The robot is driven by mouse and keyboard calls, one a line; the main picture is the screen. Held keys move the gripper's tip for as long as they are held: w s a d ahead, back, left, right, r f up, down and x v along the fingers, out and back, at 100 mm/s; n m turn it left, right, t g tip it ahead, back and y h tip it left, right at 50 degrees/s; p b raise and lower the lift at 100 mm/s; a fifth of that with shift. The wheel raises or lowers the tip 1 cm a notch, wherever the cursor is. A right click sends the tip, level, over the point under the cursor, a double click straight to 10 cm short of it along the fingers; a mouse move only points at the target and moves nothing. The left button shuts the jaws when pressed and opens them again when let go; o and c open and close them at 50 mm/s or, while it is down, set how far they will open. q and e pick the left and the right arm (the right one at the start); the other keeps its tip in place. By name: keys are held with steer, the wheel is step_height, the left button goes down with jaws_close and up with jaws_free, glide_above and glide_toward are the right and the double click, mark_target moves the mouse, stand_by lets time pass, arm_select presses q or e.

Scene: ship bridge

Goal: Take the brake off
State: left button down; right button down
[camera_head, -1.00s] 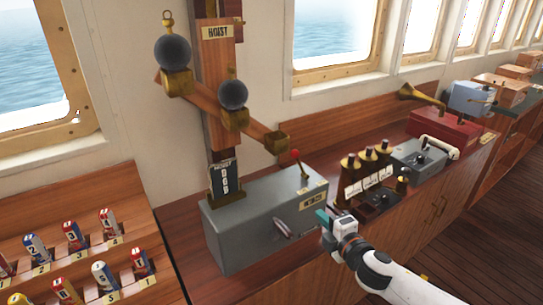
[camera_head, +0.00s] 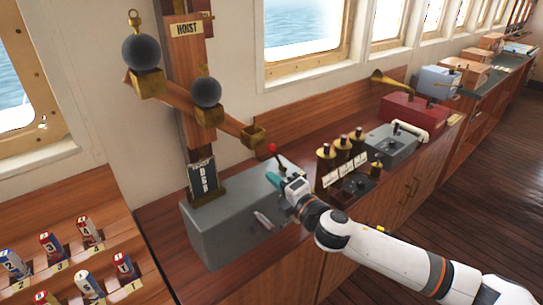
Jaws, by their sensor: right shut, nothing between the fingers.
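A grey box (camera_head: 212,233) stands on the wooden counter below the hoist post. A lever with a red knob (camera_head: 271,148) rises from its top near the right end. A small pale handle (camera_head: 263,221) sits on its front face. Which of these is the brake I cannot tell. My right gripper (camera_head: 272,180) is shut and empty, its teal fingertips over the box's right end, just in front of the lever's base. It hides part of the box's top and label. Whether it touches the lever is unclear. My left gripper is not in view.
The hoist post (camera_head: 186,80) carries a tilted beam with two dark balls (camera_head: 141,51) and brass cups. Brass-topped cylinders (camera_head: 341,149) stand right of the box. A rack of numbered pegs (camera_head: 52,245) is at lower left. Open floor (camera_head: 480,180) lies to the right.

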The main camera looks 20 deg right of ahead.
mark_target(277, 159)
steer(key=p+x, duration=0.1)
steer(key=x, duration=0.5)
steer(key=shift+r, duration=0.15)
steer(key=d, duration=0.1)
steer(key=w+d, duration=0.1)
steer(key=w+d+p, duration=0.1)
steer(key=shift+d+r, duration=0.2)
steer(key=shift+d, duration=0.05)
steer(key=shift+r, duration=0.1)
